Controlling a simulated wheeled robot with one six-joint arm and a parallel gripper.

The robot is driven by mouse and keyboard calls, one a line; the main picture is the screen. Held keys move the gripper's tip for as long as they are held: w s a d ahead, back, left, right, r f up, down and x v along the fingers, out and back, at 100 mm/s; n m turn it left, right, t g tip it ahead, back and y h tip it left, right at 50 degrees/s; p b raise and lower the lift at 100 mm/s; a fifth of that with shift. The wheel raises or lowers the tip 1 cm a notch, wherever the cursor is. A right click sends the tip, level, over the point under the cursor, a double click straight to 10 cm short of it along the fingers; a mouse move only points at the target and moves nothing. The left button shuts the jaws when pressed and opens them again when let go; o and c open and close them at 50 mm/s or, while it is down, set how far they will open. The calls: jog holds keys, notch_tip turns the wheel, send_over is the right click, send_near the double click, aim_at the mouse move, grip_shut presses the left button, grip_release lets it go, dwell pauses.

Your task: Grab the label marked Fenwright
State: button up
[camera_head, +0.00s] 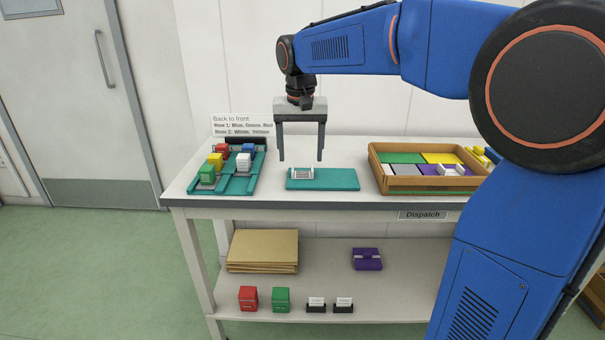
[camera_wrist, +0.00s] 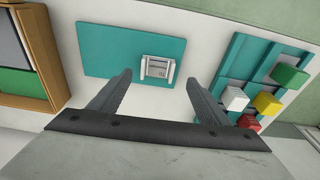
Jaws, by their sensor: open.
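My gripper (camera_head: 300,160) is open and empty, pointing down above the teal mat (camera_head: 335,180). A small white and grey piece (camera_head: 301,173) lies on the left part of the mat, below my fingers; it has faint print too small to read. In the wrist view this piece (camera_wrist: 158,69) shows on the mat (camera_wrist: 105,40), beyond and between my fingertips (camera_wrist: 158,82). Two white cards, a left one (camera_head: 316,301) and a right one (camera_head: 344,301), stand in black holders on the lower shelf. I cannot read the name Fenwright on any of them.
A wooden box (camera_head: 430,188) with coloured compartments stands at the right. The lower shelf (camera_head: 325,260) holds brown envelopes (camera_head: 262,251), a purple box (camera_head: 367,258) and red and green boxes.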

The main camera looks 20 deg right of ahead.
aim_at(302, 174)
jog(key=shift+w+d+f, duration=0.15)
jog(key=shift+d+f, duration=0.05)
jog(key=shift+f, duration=0.9)
jog(key=shift+w+d+f, duration=0.1)
jog(key=shift+d+f, duration=0.1)
jog(key=shift+f, duration=0.85)
jog(key=c, duration=1.1)
